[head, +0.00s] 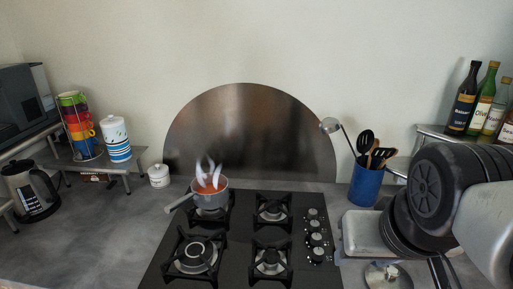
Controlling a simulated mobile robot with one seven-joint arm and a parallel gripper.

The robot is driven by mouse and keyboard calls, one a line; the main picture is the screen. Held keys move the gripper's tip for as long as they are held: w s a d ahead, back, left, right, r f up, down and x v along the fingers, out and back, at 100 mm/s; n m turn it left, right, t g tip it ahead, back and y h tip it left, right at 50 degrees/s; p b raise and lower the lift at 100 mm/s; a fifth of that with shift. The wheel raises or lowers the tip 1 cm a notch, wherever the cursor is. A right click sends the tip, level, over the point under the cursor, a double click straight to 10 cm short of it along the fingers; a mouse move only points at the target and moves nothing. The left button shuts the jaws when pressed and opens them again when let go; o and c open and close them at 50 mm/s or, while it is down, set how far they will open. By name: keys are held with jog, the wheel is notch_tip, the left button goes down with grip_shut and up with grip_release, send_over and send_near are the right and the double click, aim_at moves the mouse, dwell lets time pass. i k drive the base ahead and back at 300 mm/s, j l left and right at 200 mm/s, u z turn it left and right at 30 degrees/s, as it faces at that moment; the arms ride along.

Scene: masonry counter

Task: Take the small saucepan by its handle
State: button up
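The small saucepan (212,200) is grey metal and stands upright on the back left burner of the black gas hob. It holds something orange-red, with white wisps like steam above it. Its handle (181,202) points left and slightly towards me, out past the hob's left edge over the counter. Nothing touches the handle. My gripper's fingers do not show in the head view. Bulky black and grey parts fill the right side, apparently my arm, well away from the saucepan.
The hob (233,236) has other empty burners and knobs on its right. A white lidded jar (159,175) stands behind the handle. The counter (125,225) left of the hob is clear. A blue utensil holder (366,185) stands right; a kettle (33,190) stands far left.

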aim_at(209, 198)
jog(key=k+j+z, duration=0.15)
jog(key=k+j, duration=0.5)
jog(key=k+j+z, duration=0.1)
jog(key=j, duration=0.3)
jog(key=k+j, duration=0.1)
jog(key=j, duration=0.3)
jog(key=j+z, duration=0.15)
jog(key=j, duration=0.2)
jog(key=j+z, duration=0.1)
jog(key=j, duration=0.45)
jog(key=k+j+z, duration=0.15)
jog(key=j, duration=0.45)
jog(key=i+j, duration=0.15)
jog(key=j, duration=0.2)
jog(key=i+j+z, duration=0.1)
jog(key=j, duration=0.3)
jog(key=i, duration=0.1)
